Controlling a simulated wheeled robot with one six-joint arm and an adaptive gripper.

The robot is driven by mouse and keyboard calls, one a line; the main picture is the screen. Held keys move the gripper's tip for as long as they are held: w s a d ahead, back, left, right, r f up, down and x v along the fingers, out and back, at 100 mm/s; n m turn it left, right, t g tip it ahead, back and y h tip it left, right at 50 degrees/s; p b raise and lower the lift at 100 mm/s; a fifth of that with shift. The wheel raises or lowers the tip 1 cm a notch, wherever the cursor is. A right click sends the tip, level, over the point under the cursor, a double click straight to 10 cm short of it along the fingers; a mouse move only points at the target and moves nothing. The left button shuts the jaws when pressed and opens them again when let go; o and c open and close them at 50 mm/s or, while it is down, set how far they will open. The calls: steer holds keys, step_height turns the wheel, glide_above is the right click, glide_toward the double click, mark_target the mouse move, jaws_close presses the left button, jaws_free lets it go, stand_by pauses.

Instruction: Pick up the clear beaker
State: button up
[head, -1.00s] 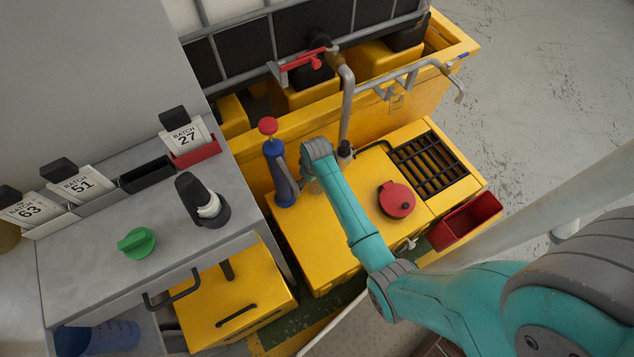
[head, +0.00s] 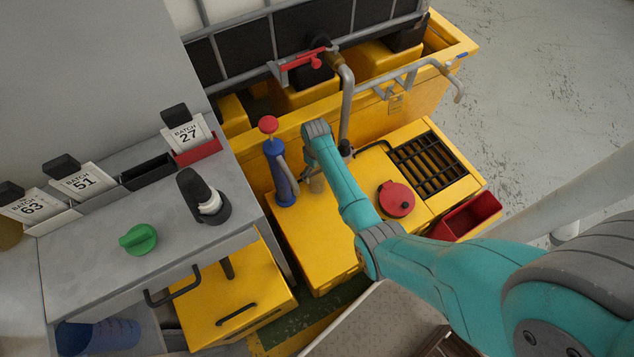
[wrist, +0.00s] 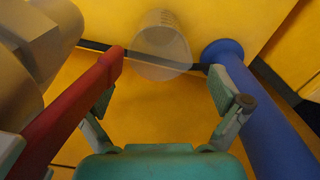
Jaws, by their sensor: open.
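The clear beaker (wrist: 160,48) shows in the wrist view at the top centre, a see-through tapered cup on the yellow surface with its wide rim towards me. My gripper (wrist: 165,92) is open and empty. The beaker lies ahead of the gap between its two fingers, and I see no contact. A red lever (wrist: 75,108) covers part of the left finger. In the head view my teal arm reaches over the yellow cabinet (head: 310,250); the gripper is hidden behind my wrist there, and I cannot make out the beaker clearly.
A blue pump with a red knob (head: 281,175) stands close beside my wrist; a blue cylinder (wrist: 250,100) runs close to the right finger. The red-handled valve (head: 302,60) and grey pipe (head: 346,110) rise behind. A red lid (head: 396,199) and black grate (head: 428,165) lie right.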

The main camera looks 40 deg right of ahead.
glide_above(316, 175)
steer(key=s+a, duration=0.2)
steer(key=shift+s+d+f, duration=0.1)
steer(key=shift+f, duration=2.2)
steer(key=c, duration=1.3)
steer(key=shift+r, duration=0.1)
